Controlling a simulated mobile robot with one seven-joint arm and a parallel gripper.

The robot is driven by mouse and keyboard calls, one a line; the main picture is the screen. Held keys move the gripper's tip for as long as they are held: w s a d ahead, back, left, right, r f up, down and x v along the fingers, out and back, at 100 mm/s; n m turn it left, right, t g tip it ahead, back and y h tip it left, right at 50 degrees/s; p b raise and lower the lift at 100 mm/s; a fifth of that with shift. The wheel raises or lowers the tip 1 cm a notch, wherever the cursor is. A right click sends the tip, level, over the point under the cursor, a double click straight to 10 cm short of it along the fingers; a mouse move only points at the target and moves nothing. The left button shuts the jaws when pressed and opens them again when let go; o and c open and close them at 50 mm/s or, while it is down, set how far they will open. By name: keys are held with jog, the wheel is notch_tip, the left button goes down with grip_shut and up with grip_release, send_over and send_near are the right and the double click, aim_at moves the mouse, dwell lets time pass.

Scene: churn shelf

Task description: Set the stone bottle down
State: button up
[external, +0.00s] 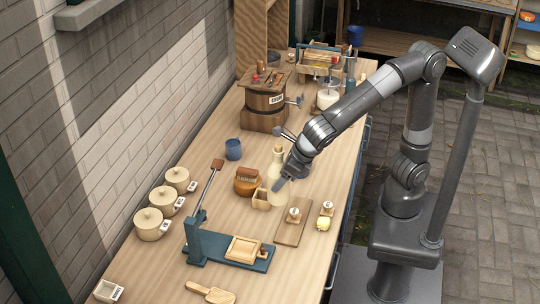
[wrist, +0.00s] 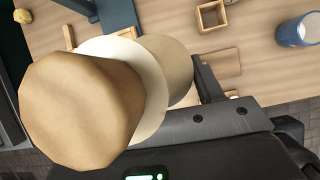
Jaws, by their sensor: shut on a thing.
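The stone bottle (external: 278,172) is pale cream with a cork stopper and stands upright in my gripper (external: 281,182) above the middle of the wooden bench. I cannot tell whether its base touches the bench. In the wrist view, the large tan cork (wrist: 80,110) and the pale bottle (wrist: 166,62) below it fill the left side, seen from above. One dark finger (wrist: 207,80) shows beside the bottle; the other is hidden. My gripper is shut on the bottle.
A wooden board (external: 291,234) lies in front. A blue cup (external: 233,149) and a wooden churn (external: 264,108) stand farther back. Lidded pots (external: 150,224) line the left edge.

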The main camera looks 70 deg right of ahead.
jog(key=shift+s+a+f+n+y, duration=0.3)
jog(key=shift+s+a+f, duration=0.95)
jog(key=shift+a+f, duration=1.35)
jog(key=shift+s+a+f+n+y, duration=0.1)
jog(key=shift+s+a+f+n, duration=0.25)
jog(key=shift+s+a+f, duration=1.6)
jog(key=shift+s+a+f+n+y, duration=0.2)
jog(key=shift+s+a+f+n, duration=0.3)
jog(key=shift+a+f, duration=2.75)
jog(key=shift+s+d+f, duration=0.1)
jog(key=shift+d+f, duration=0.1)
jog(key=shift+f, duration=0.1)
jog(key=o, duration=1.4)
jog(key=shift+r, duration=0.1)
